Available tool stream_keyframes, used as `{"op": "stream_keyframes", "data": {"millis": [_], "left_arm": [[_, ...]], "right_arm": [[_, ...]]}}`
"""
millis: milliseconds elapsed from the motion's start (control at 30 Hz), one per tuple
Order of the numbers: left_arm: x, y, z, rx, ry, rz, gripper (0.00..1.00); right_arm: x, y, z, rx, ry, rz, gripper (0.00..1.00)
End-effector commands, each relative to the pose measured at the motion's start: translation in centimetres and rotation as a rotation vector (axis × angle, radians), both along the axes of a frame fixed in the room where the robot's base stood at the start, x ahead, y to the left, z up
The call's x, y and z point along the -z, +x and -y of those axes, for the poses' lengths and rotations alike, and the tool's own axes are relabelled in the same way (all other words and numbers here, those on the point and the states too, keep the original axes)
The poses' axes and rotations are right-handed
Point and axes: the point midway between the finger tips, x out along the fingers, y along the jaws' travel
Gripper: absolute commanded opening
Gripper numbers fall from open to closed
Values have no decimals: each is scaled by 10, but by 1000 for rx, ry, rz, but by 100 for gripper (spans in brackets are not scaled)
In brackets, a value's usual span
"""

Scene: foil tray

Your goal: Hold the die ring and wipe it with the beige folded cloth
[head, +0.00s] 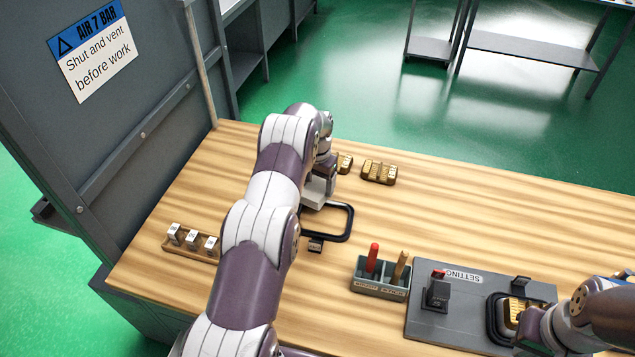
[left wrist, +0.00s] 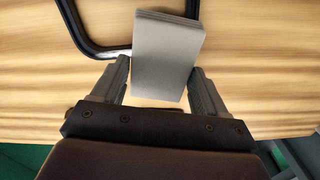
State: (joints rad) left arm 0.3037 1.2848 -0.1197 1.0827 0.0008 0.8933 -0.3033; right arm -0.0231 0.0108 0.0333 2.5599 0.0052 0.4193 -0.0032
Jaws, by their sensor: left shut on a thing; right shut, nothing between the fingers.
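A dark rounded rectangular ring (head: 350,225) with a small black tab lies flat on the wooden table. It also shows in the left wrist view (left wrist: 80,35). My left gripper (left wrist: 160,80) is shut on the beige-grey folded cloth (left wrist: 168,50), a thick layered block, over one side of this ring. The cloth also shows in the head view (head: 315,195); contact with the ring cannot be told. A second similar dark ring (head: 490,322) lies on the grey mat with brass pieces inside. My right gripper (head: 535,328) is shut and empty beside that ring; its fingertips are largely hidden.
The grey setting mat (head: 425,325) bears a dark block with a red top (head: 438,290). A tool holder (head: 382,282) with red and brown handles stands left of it. Brass blocks (head: 380,173) lie behind; a wooden rack (head: 190,244) is at left. The far right table is clear.

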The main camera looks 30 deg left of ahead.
Motion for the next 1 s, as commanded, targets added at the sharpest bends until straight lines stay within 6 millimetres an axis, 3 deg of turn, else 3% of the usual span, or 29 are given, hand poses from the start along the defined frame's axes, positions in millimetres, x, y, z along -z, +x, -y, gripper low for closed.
{"op": "stream_keyframes", "data": {"millis": [1000], "left_arm": [[20,0,0,0,0,0,49]], "right_arm": [[17,0,0,0,0,0,0]]}}
